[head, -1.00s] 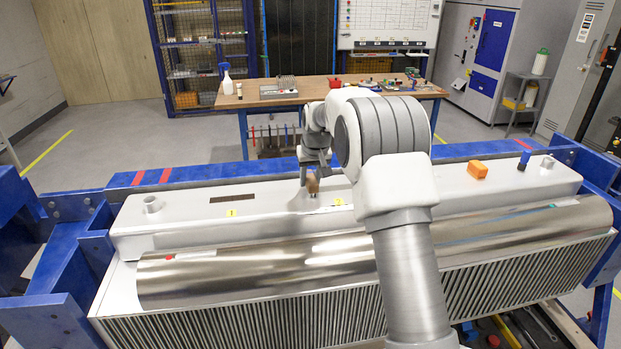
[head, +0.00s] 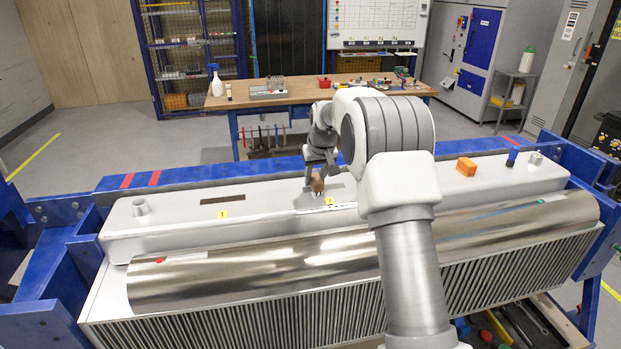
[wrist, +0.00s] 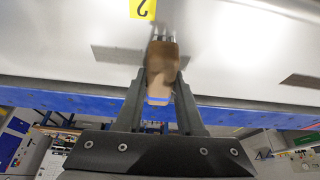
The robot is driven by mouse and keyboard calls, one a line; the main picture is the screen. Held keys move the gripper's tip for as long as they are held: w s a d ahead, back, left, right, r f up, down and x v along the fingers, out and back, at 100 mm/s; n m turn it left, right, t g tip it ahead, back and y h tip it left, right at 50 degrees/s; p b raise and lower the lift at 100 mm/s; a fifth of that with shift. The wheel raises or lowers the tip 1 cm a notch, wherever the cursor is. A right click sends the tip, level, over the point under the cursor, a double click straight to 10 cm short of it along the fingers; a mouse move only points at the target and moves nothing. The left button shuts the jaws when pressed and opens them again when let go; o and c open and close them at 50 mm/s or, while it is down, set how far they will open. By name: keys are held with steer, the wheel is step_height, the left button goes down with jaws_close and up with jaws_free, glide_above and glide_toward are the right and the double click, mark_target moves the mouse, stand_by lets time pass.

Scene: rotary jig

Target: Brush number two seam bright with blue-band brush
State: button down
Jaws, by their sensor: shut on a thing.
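My gripper (head: 316,178) is shut on a brush (wrist: 160,72) with a brown wooden body. A blue band (wrist: 157,101) shows at its lower end, between the fingers. The brush points at the top of the pale metal tank, and its bristles (wrist: 163,36) are at the number two seam (wrist: 118,54), a flat grey strip beside the yellow "2" label (wrist: 142,8). I cannot tell whether the bristles press on it. The brush covers part of the strip. The number one seam (head: 222,199) is a dark brown strip to the left in the head view, above its yellow label (head: 222,213).
An orange block (head: 466,166) and a dark blue-topped object (head: 512,157) stand on the tank's right part. Pipe stubs rise at both ends (head: 141,207). A blue frame (head: 110,190) surrounds the tank. A workbench (head: 300,97) stands behind.

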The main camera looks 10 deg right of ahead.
mark_target(345, 183)
steer(key=shift+d+f, duration=0.15)
steer(key=shift+d, duration=1.45)
steer(key=shift+d+p, duration=0.45)
steer(key=shift+d, duration=2.5)
steer(key=shift+a+b, duration=0.35)
steer(key=shift+a, duration=1.1)
steer(key=shift+a+b, duration=0.3)
steer(key=shift+a, duration=3.25)
steer(key=shift+a+f, duration=0.1)
steer(key=shift+a, duration=1.45)
steer(key=shift+d+r+p, duration=0.15)
steer(key=shift+d, duration=2.2)
steer(key=shift+d+r+p, duration=0.1)
steer(key=shift+d+p, duration=0.05)
steer(key=shift+d, duration=2.2)
steer(key=shift+d+f, duration=0.2)
steer(key=shift+d, duration=1.65)
